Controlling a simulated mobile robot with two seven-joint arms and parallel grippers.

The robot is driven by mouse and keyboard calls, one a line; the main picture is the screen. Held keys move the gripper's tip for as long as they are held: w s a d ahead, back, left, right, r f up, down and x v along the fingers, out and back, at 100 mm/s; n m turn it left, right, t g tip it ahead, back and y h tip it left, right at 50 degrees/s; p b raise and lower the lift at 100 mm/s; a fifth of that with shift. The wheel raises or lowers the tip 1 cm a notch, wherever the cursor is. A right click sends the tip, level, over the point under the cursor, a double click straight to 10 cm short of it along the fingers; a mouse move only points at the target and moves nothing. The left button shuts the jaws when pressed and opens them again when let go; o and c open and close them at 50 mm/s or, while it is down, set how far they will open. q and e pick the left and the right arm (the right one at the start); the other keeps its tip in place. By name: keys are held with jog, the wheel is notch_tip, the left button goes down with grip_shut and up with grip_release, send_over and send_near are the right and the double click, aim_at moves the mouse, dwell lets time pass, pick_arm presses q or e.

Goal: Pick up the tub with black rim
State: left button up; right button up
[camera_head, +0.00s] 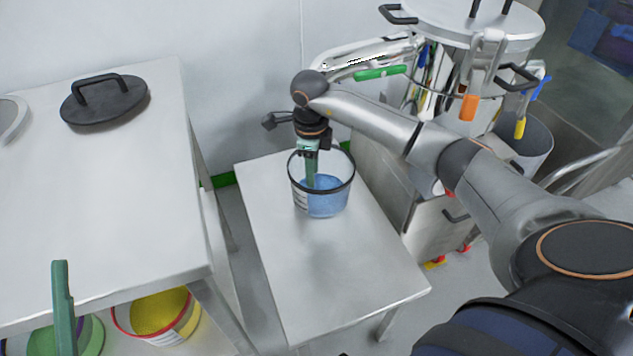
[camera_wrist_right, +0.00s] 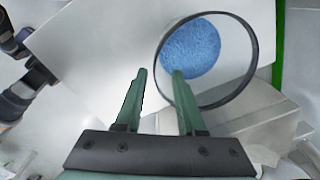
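The tub with black rim (camera_head: 336,206) is translucent with blue contents and stands upright on the small white table. In the right wrist view the tub (camera_wrist_right: 236,78) shows its round black rim and blue granules. My right gripper (camera_head: 311,182) points down at the tub's left part. In the wrist view its fingers (camera_wrist_right: 160,72) are apart, one over the inside of the tub and one outside, with the rim's edge between them. I cannot tell whether either finger touches the wall. A green finger of my left gripper (camera_head: 63,305) shows at bottom left; its opening is not visible.
The small table (camera_head: 325,275) is clear in front of the tub. A larger white table (camera_head: 100,200) at left bears a black lid (camera_head: 103,100). Below it are a yellow-filled tub (camera_head: 158,312) and a green-filled tub (camera_head: 80,338). A steel vessel with hanging tools (camera_head: 470,25) stands behind right.

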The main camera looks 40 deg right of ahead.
aim_at(313, 208)
notch_tip(313, 208, down, 11)
jog(key=b, duration=0.3)
jog(key=shift+w+d, duration=0.1)
jog(key=shift+d, duration=0.05)
pick_arm(q)
jog(key=s+h, duration=0.1)
jog(key=s+m+h, duration=0.2)
jog(key=shift+d+r+h, duration=0.25)
jog(key=shift+r+h, duration=0.05)
pick_arm(e)
jog(key=shift+r, duration=0.1)
grip_shut()
dwell(0.7)
